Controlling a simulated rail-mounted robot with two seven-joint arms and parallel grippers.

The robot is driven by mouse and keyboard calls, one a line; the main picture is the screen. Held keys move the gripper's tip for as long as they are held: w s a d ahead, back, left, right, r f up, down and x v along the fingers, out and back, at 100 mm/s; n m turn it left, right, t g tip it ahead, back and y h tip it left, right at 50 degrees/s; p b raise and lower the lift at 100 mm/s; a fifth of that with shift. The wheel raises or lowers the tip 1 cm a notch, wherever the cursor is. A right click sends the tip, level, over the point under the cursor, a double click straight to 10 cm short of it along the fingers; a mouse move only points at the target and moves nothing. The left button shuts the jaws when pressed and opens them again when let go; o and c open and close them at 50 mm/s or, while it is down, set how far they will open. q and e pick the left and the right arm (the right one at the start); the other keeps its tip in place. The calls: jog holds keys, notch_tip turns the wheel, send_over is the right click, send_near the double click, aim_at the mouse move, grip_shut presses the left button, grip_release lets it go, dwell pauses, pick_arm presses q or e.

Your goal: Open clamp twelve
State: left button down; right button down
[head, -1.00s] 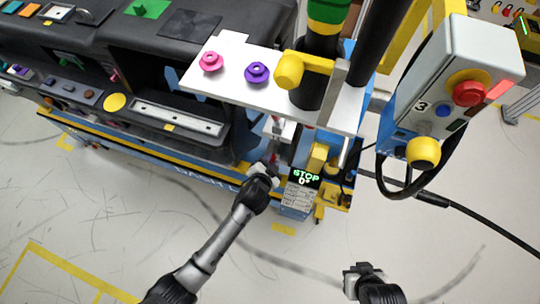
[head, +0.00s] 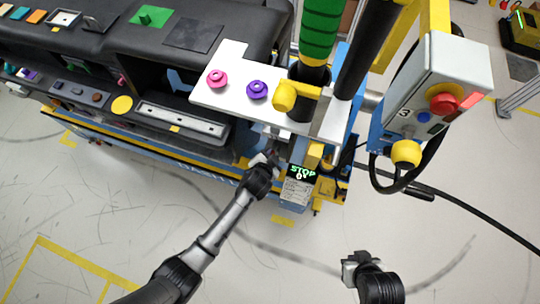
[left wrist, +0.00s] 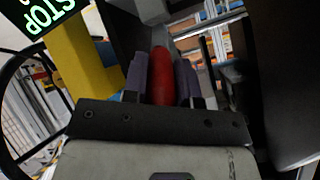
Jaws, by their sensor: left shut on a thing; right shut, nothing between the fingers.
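My left gripper (head: 266,160) is at the lower front of the dashboard module (head: 215,60), just left of the green STOP display (head: 302,171). In the left wrist view its two fingers (left wrist: 162,85) are shut on a red handle (left wrist: 162,72), with one finger on each side. The handle appears to belong to a clamp, but no clamp number can be read, and its body is mostly hidden. In the head view the white plate above and the gripper hide the handle. My right gripper (head: 361,265) is shut and empty over the floor at lower right.
A white plate (head: 232,98) with a pink knob (head: 217,79) and a purple knob (head: 257,90) overhangs the left gripper. A yellow block (left wrist: 80,60) stands close to its fingers. A control box (head: 437,80) hangs at right with a cable. The front floor is clear.

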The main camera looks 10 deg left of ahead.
pick_arm(q)
jog(key=c, duration=0.9)
grip_release()
jog(key=p+v, duration=0.2)
jog(key=v, duration=1.1)
jog(key=shift+s+r, duration=0.15)
jog(key=shift+s, duration=0.25)
jog(key=shift+c, duration=0.5)
